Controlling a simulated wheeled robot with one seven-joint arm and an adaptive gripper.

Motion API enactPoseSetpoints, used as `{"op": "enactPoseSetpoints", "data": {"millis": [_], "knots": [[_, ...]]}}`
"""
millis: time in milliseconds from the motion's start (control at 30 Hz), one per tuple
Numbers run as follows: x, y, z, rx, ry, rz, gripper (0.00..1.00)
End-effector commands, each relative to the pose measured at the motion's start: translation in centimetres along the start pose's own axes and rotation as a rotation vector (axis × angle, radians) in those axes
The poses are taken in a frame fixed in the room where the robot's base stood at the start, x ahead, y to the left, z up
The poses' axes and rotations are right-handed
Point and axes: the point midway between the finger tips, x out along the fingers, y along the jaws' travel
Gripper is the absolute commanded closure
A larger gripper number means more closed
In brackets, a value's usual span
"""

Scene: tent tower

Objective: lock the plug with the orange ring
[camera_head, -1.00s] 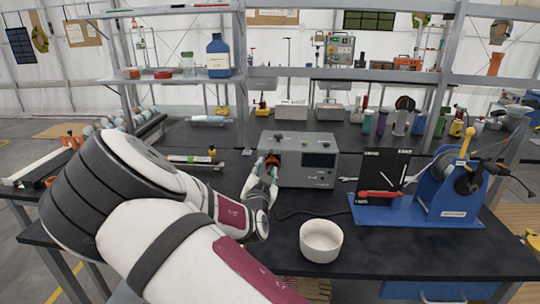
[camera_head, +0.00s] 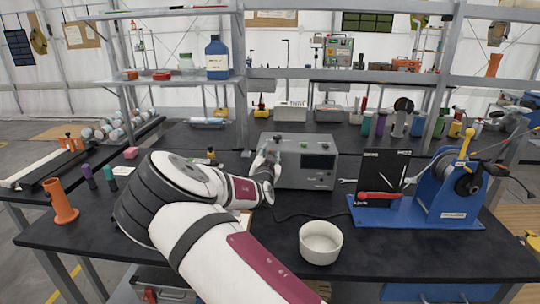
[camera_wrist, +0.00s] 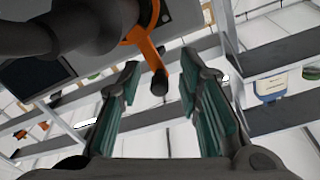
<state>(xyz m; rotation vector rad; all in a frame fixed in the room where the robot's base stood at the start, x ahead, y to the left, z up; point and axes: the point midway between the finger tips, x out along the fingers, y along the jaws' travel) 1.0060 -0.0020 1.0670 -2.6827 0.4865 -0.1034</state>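The grey instrument box (camera_head: 318,165) stands on the black bench, with a dark screen on its front. In the wrist view, a thick dark plug (camera_wrist: 75,28) meets the face of the box. The orange ring (camera_wrist: 150,48) sits around it, with a lever arm ending in a dark tip. My gripper (camera_wrist: 160,65) is open, and the lever's end lies between its teal-padded fingertips with gaps visible on both sides. In the head view, my gripper (camera_head: 267,160) is at the left of the box's front. The ring and plug are hidden there.
A white bowl (camera_head: 321,241) stands on the bench in front of the box. A blue machine (camera_head: 440,190) stands to the right. An orange holder (camera_head: 62,203) and small coloured items are at the left. A shelf rises behind. Bare bench lies right of the bowl.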

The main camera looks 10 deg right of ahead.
Motion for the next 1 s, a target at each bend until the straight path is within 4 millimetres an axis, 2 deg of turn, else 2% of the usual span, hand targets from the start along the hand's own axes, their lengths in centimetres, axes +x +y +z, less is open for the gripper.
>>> {"op": "enactPoseSetpoints", "data": {"millis": [67, 200, 667, 1000], "knots": [[0.0, 0.0, 0.0, 0.0, 0.0, 0.0, 0.68], [0.0, 0.0, 0.0, 0.0, 0.0, 0.0, 1.0], [0.0, -0.4, 0.2, -0.044, 0.002, -0.003, 1.0], [-0.1, -1.7, 1.2, -0.277, 0.012, -0.01, 1.0]]}}
